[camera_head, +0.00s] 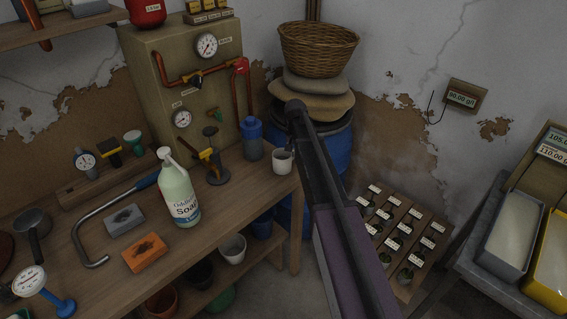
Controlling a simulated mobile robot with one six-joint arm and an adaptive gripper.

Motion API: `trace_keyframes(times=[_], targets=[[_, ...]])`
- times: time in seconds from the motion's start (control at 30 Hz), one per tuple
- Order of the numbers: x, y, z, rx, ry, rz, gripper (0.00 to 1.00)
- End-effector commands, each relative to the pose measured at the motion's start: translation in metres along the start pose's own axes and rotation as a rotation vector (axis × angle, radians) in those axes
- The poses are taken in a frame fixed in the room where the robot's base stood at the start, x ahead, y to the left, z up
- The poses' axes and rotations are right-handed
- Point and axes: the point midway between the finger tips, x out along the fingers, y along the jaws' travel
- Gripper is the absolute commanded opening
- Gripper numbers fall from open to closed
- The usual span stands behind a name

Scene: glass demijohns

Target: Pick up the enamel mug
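A small white mug (283,161), which looks like the enamel mug, stands upright near the right front corner of the wooden workbench. Its inside looks dark. I cannot make out my gripper's fingers in this view. A second white vessel (232,248) sits on the shelf below the bench.
A blue-lidded bottle (253,139) and a dark stand with a yellow part (213,160) are left of the mug. A soap bottle (177,190) stands farther left. Behind are a blue barrel (336,146) with sacks and a wicker basket (318,48).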

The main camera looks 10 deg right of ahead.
Motion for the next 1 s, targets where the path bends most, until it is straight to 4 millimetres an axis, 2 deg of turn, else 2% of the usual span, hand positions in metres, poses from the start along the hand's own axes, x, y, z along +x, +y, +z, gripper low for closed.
trace_keyframes(times=[0.07, 0.27, 0.77, 1.0], targets=[[0.0, 0.0001, 0.0, 0.0, 0.0, 0.0, 0.57], [0.0, 0.0001, 0.0, 0.0, 0.0, 0.0, 0.0], [-0.0006, 0.0002, -0.0001, 0.0, 0.0, 0.0, 0.0], [-0.0075, 0.0002, -0.0001, 0.0, 0.0, 0.0, 0.0]])
